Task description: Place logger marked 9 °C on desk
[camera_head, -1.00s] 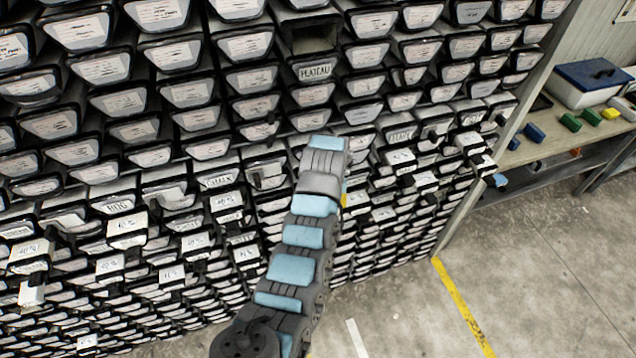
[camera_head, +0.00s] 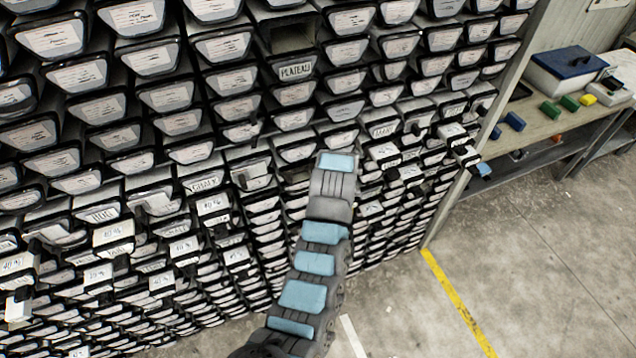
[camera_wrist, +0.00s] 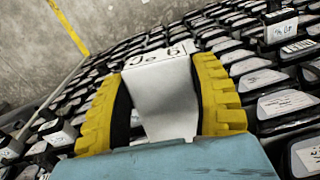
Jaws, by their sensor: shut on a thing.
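My gripper (camera_wrist: 165,68) shows in the wrist view, its yellow ribbed fingers shut on a white box-shaped logger (camera_wrist: 165,100). The logger's top face has dark handwriting, seen upside down and looking like 9 °C. Core liner ends lie behind and around it. In the head view my arm hides the gripper and logger in front of the rack. The desk (camera_head: 545,128) stands at the right in the head view, beyond the rack's end, well apart from my arm.
The rack of core liners (camera_head: 295,71) fills the left and middle, with several white loggers (camera_head: 112,232) on its liner ends. On the desk are a blue-lidded box (camera_head: 566,70), a blue block (camera_head: 514,121), a green block (camera_head: 550,109) and a yellow block (camera_head: 587,99). Front desk surface is partly clear.

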